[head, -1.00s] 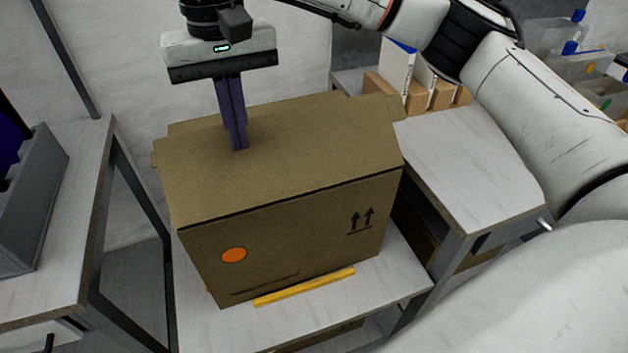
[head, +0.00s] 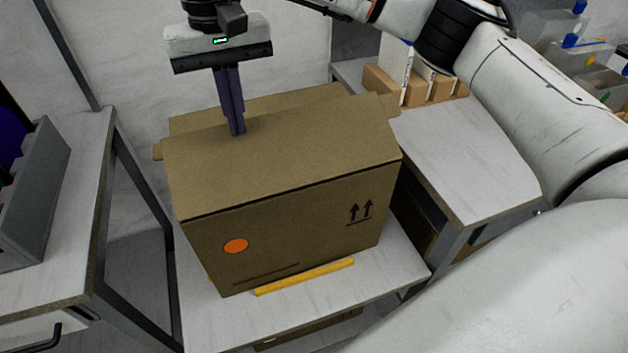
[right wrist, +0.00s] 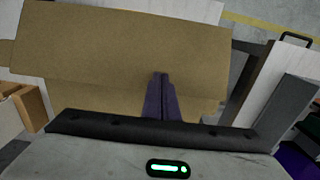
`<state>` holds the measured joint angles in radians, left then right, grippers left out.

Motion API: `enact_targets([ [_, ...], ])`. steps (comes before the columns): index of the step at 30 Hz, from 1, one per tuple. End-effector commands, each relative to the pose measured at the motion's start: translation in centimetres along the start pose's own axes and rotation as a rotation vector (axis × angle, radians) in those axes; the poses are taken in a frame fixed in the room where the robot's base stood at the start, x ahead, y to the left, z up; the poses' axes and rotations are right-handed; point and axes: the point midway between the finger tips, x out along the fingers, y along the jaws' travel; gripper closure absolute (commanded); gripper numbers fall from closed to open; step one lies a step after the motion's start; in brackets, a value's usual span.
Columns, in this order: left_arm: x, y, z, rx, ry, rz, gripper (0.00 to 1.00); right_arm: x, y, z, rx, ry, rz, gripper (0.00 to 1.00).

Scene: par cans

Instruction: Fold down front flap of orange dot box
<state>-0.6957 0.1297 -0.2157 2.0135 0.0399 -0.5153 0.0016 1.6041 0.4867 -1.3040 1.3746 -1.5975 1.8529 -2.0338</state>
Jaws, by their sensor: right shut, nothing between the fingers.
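The brown cardboard box (head: 300,238) with an orange dot (head: 236,246) on its front face stands upright on a small table. Its front flap (head: 285,158) lies folded inward over the top, sloping slightly, and also shows in the right wrist view (right wrist: 110,45). The back flap (head: 272,107) shows beyond the front flap's far edge. My right gripper (head: 238,132) is shut and empty, pointing down. Its fingertips are at the front flap's far edge, left of the middle; they show in the right wrist view too (right wrist: 161,76). Whether they touch the flap is unclear. My left gripper is out of view.
A yellow strip (head: 305,277) lies on the small table (head: 395,275) along the box's front. A side table (head: 465,160) with wooden holders (head: 415,88) stands at right. Another table at left bears a grey bin (head: 40,195). Small side flap ends stick out at both box sides.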

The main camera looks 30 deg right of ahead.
Motion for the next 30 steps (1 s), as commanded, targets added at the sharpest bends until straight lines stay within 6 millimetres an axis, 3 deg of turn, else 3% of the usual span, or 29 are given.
enact_targets([
  [30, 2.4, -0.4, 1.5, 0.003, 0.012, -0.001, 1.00, 5.4, 0.0, 0.0, 0.000, -0.001, 0.000, 1.00],
])
